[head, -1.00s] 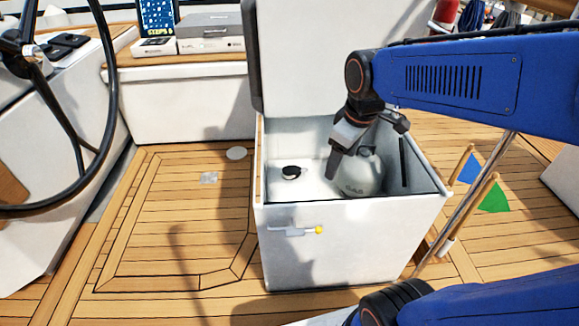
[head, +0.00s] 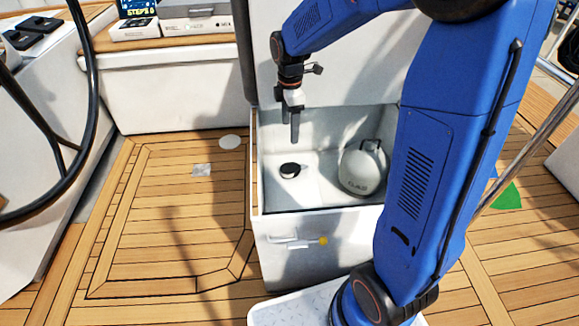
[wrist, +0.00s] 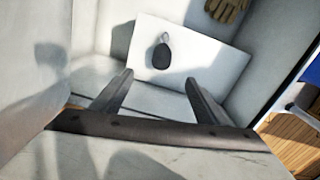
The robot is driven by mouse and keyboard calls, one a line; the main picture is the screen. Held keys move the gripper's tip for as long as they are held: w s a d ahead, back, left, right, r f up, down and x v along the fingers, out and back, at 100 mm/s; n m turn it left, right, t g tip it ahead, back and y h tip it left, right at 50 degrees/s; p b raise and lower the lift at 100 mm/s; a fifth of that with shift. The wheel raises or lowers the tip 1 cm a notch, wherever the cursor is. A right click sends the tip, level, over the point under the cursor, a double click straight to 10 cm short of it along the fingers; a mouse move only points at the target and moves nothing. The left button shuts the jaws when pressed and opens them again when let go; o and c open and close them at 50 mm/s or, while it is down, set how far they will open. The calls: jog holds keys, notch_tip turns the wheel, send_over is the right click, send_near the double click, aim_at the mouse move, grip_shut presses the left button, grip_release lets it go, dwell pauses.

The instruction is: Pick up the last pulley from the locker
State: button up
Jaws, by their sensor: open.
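The pulley (head: 290,170) is a small dark round piece lying on the floor of the white locker (head: 330,222), in its left part. It also shows in the wrist view (wrist: 162,57), dark with a small light ring at one end. My gripper (head: 295,135) is open and empty, above the pulley and apart from it, pointing down into the locker. In the wrist view my two fingers (wrist: 158,92) are spread wide, with the pulley beyond and between them.
A pale gas bottle (head: 363,170) stands in the right of the locker. The raised lid is behind. A glove (wrist: 226,10) shows at the top of the wrist view. A steering wheel (head: 92,100) is at the left. The deck left of the locker is mostly clear.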

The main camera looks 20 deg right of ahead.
send_over(291, 167)
jog(key=f, duration=1.2)
jog(key=shift+w+a, duration=0.1)
jog(key=shift+w, duration=0.15)
jog(key=shift+s+f, duration=0.15)
jog(key=shift+f, duration=1.2)
jog(key=shift+s+f, duration=0.15)
jog(key=shift+f, duration=1.15)
jog(key=shift+c, duration=0.7)
jog(key=c, duration=1.1)
